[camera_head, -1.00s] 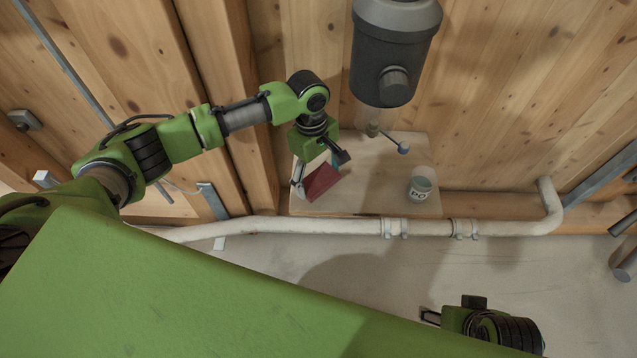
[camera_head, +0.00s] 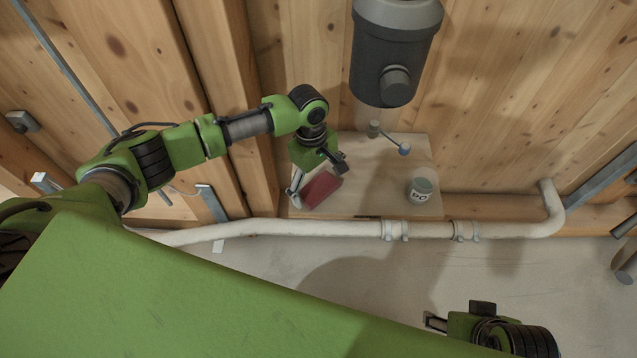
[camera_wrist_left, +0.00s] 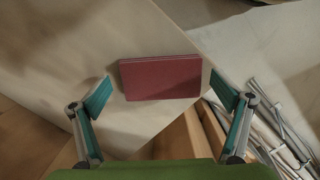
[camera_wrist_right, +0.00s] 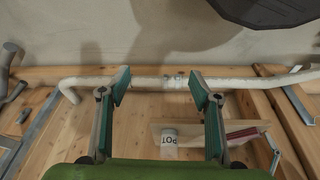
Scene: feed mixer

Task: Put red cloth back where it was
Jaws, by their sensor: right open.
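The red cloth (camera_head: 322,189), a folded flat rectangle, lies on the pale wooden shelf board (camera_head: 345,207), near its left front corner. My left gripper (camera_head: 317,178) is just above it. In the left wrist view its fingers (camera_wrist_left: 161,95) are spread wide, with the cloth (camera_wrist_left: 160,79) lying between and a little beyond the tips, a gap on each side. My right gripper (camera_head: 434,321) is low at the right, away from the board. In the right wrist view its fingers (camera_wrist_right: 160,90) are apart and empty; the cloth (camera_wrist_right: 243,133) shows beyond them.
A pot (camera_head: 421,190) with black lettering stands on the board's right side. A white pipe (camera_head: 330,227) runs along the board's front edge. The board's middle is clear.

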